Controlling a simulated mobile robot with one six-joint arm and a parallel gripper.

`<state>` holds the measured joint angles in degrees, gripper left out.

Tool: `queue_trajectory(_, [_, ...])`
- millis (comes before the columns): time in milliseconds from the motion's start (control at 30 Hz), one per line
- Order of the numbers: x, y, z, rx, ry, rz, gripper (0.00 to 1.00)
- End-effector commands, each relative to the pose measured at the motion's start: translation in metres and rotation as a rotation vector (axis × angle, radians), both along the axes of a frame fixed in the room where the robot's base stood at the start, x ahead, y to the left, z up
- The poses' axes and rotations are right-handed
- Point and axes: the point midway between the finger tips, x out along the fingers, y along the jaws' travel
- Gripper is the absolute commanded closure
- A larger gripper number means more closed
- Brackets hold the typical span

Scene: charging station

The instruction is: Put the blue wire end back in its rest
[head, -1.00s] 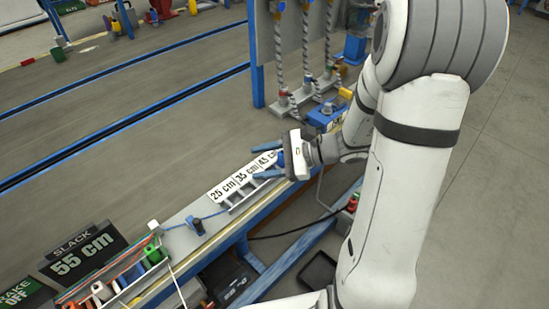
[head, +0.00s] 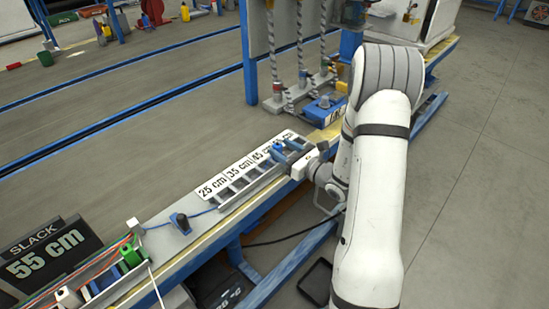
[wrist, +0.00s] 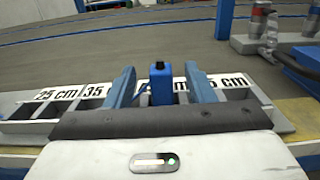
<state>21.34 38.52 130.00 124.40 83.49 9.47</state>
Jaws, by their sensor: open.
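The blue wire end (head: 278,148) stands upright at the slotted grey tray (head: 228,191), toward its 45 cm label. In the wrist view the blue wire end (wrist: 160,83) shows as a blue block with a dark top, between my two blue fingers. My gripper (head: 284,152) is open, with its fingers reaching over the tray. In the wrist view a gap shows on each side of the wire end. A thin blue wire runs along the bench from the tray's left end. A small dark and blue holder (head: 181,223) stands left of the tray; I cannot tell whether it is the rest.
A rack of coloured wire ends, including a green one (head: 129,255), stands at the lower left beside the 55 cm slack sign (head: 47,253). Hanging twisted cables and a blue box (head: 325,108) stand beyond the tray. The floor to the right is clear.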

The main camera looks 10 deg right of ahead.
Motion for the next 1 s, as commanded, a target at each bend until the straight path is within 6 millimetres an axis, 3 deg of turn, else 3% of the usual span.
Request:
queue_trajectory(200, [0.021,0.014,-0.001,0.0,-0.001,0.001,0.51])
queue_trajectory(433, [0.022,0.015,0.0,-0.001,0.001,0.0,0.51])
queue_trajectory(1000, [0.022,0.014,0.0,-0.001,0.001,0.0,0.97])
